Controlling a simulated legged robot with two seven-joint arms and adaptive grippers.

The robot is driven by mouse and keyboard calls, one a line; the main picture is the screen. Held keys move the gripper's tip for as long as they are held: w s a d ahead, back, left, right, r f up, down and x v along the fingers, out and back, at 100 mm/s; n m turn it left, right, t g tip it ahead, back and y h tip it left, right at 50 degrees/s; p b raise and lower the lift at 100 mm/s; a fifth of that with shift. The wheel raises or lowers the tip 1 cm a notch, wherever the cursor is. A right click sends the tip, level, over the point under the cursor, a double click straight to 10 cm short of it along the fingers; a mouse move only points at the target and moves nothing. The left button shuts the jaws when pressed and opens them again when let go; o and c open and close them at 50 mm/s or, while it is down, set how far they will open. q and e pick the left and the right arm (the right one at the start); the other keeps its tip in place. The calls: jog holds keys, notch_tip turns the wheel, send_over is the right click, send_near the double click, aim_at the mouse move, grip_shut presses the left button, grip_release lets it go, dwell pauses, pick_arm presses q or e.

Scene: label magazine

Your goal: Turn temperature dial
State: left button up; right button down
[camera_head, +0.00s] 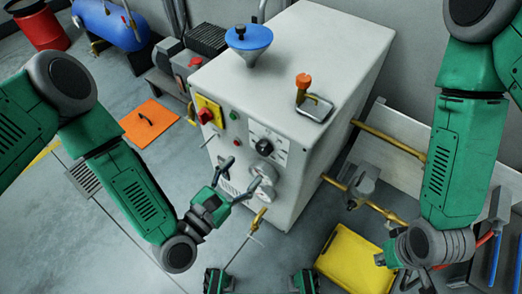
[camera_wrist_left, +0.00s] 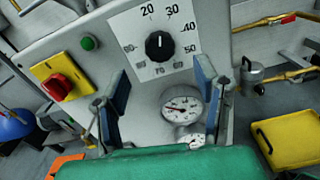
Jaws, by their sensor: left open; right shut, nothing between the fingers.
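The temperature dial, a black knob (camera_head: 264,147) on a white scale plate, is on the front of the pale machine cabinet. It also shows in the left wrist view (camera_wrist_left: 159,45), its white mark pointing up between 20 and 30. My left gripper (camera_head: 242,172) is open and empty in front of the panel, below and left of the knob. In the left wrist view its blue-padded fingers (camera_wrist_left: 162,98) stand apart, with the knob above the gap between them, not touched.
A round gauge (camera_wrist_left: 182,110) sits below the dial, between the fingers in the wrist view. A red switch on a yellow plate (camera_head: 209,112) and a green button (camera_wrist_left: 88,43) are left of it. Brass pipes (camera_head: 375,138) and a yellow tray (camera_head: 350,262) lie right of the cabinet (camera_head: 340,75).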

aim_at(261, 151)
pick_arm(q)
jog(key=b+x, duration=0.1)
jog(key=x, duration=0.6)
jog(key=shift+w+d, duration=0.15)
jog(key=shift+w, duration=0.1)
jog(key=c, duration=1.1)
